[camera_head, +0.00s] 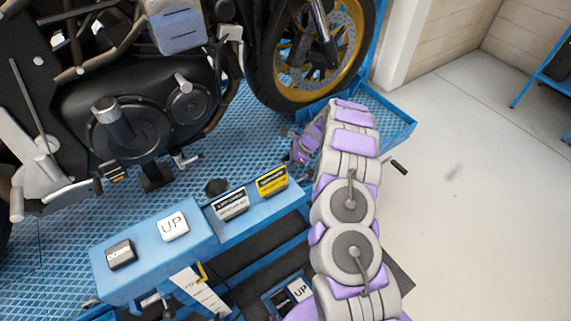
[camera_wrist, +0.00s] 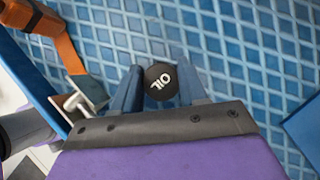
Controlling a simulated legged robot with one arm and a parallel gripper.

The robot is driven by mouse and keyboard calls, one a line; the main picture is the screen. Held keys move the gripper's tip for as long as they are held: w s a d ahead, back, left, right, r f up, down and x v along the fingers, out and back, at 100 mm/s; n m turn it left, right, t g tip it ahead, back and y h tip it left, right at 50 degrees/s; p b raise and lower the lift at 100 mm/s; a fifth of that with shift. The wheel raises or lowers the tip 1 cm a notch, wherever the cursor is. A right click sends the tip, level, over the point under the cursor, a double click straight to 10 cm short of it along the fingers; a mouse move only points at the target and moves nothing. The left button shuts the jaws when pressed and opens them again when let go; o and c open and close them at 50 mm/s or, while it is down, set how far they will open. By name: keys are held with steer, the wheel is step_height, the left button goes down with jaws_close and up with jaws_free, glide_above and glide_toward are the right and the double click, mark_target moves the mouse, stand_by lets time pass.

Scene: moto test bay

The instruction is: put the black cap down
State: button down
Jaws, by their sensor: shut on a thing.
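The black cap (camera_wrist: 159,82) is round and carries white "OIL" lettering in the wrist view. My gripper (camera_wrist: 163,85) is shut on it, with one blue-grey finger on each side. Blue diamond-patterned plate (camera_wrist: 230,50) shows behind the cap; I cannot tell how far below the cap it lies. In the head view my arm reaches away over the blue lift, and my gripper (camera_head: 294,140) is at its far end near the front wheel. The cap cannot be made out there.
A motorcycle (camera_head: 130,115) stands on the blue lift, its front wheel (camera_head: 310,60) close to my gripper. A blue control box (camera_head: 145,262) with DOWN and UP buttons is at the near edge. A small dark round spot (camera_head: 216,187) shows on the plate. Pale floor at right is clear.

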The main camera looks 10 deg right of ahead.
steer(key=shift+d, duration=0.2)
steer(key=c, duration=0.9)
jaws_free()
steer(key=shift+a, duration=0.4)
steer(key=o, duration=0.3)
steer(key=shift+a, duration=0.9)
steer(key=shift+d, duration=0.5)
steer(key=p+v, duration=0.3)
steer(key=v, duration=0.9)
steer(key=shift+a, duration=0.15)
